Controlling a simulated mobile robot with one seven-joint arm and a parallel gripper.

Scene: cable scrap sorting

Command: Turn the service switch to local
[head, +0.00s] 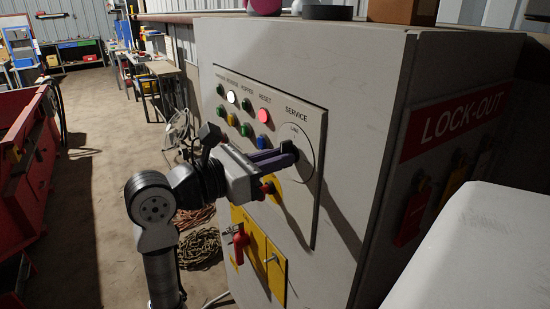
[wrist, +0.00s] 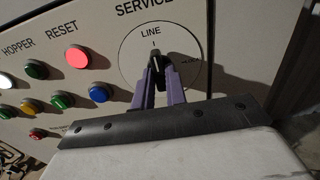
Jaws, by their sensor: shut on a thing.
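The service switch is a round pale plate (wrist: 135,50) under the word SERVICE, with LINE at its top and a fainter, unreadable word at its right. Its black knob (wrist: 155,62) stands in the middle, and its white mark points up at LINE. In the head view the switch plate (head: 303,137) is at the right of the cabinet's panel. My gripper (wrist: 160,75) has its purple fingers on both sides of the knob, shut on it. In the head view my gripper (head: 287,157) reaches the plate from the left, and its tips partly hide the knob.
Lit buttons, among them a red RESET one (head: 263,116), sit left of the switch. A yellow plate (head: 262,255) with a red handle is below. A LOCK-OUT board (head: 452,125) hangs on the cabinet's side. Cable coils (head: 200,247) lie on the floor behind my arm.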

